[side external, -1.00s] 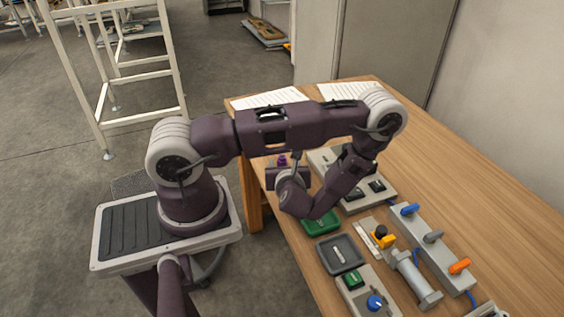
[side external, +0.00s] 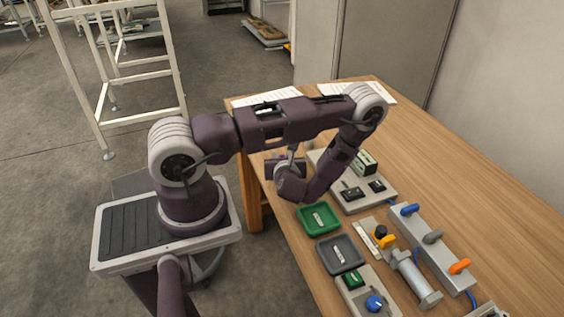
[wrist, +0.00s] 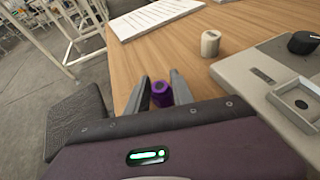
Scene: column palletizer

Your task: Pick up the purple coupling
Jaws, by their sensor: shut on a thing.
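The purple coupling (wrist: 161,94) shows in the wrist view between the two fingers of my gripper (wrist: 160,90), near the table's edge. My gripper is shut on it. The coupling looks upright, with a dark opening in its top. I cannot tell from these views whether it touches the table. In the side external view my gripper (side external: 284,168) is over the table's left edge, and my own arm hides the coupling there.
A beige cylinder (wrist: 210,43) stands to the right of my gripper. A grey fixture board (side external: 353,205) lies beyond it. A green tray (side external: 303,226) and a dark grey tray (side external: 325,258) lie nearer the camera. Paper sheets (wrist: 155,17) lie at the back.

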